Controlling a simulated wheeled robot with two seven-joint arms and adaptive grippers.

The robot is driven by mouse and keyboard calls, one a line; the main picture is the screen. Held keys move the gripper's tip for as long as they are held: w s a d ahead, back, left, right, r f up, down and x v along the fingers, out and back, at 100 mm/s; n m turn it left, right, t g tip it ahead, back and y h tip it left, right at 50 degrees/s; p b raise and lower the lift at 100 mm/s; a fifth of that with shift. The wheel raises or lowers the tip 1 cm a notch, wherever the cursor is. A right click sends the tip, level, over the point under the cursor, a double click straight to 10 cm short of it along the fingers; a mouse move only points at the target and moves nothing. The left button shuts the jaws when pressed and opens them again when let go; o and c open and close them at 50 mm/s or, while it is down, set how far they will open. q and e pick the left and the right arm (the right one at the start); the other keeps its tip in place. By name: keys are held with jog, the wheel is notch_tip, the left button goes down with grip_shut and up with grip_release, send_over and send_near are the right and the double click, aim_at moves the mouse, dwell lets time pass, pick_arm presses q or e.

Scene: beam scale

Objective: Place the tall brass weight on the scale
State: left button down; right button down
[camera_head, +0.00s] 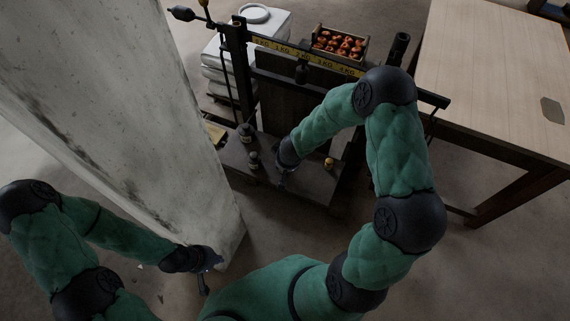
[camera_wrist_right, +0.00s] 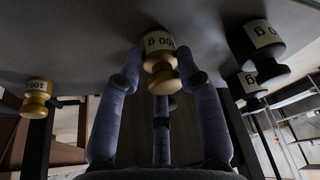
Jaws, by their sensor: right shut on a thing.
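The beam scale's dark platform (camera_head: 303,186) is in the middle of the head view, below its yellow-marked beam (camera_head: 300,54). My right gripper (camera_head: 283,180) reaches down over the platform. In the wrist view my right gripper (camera_wrist_right: 161,80) is shut on the tall brass weight (camera_wrist_right: 160,66), whose label faces the camera. In the head view my arm hides it. Whether it touches the platform I cannot tell. My left gripper (camera_head: 209,274) is open and empty at lower left, beside the pale slab, away from the scale.
Another brass weight (camera_head: 328,163) stands at the platform's right; it also shows in the wrist view (camera_wrist_right: 36,98). Two dark weights (camera_head: 246,132) (camera_head: 254,161) stand at its left. A crate of orange-red fruit (camera_head: 340,44) sits behind the beam. A wooden table (camera_head: 490,80) is at right.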

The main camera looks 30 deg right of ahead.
jog(key=c, duration=0.8)
grip_release()
jog(key=shift+f, duration=0.1)
jog(key=d+p+v, duration=0.1)
jog(key=p+v, duration=0.7)
jog(key=v, duration=0.4)
jog(key=s+a+f+g+y, duration=0.1)
jog(key=s+a+f, duration=0.3)
jog(key=a, duration=0.1)
jog(key=s+a+f+m+g+y, duration=0.1)
jog(key=s+a+f+y, duration=0.1)
jog(key=s+a+f, duration=0.2)
jog(key=s+a+f+g+y, duration=0.1)
jog(key=s+a+f, duration=0.3)
jog(key=s+a, duration=0.1)
jog(key=shift+s+a+f+g+y, duration=0.15)
jog(key=shift+s, duration=0.2)
jog(key=shift+s+a+f+g+y, duration=0.15)
jog(key=shift+s, duration=0.25)
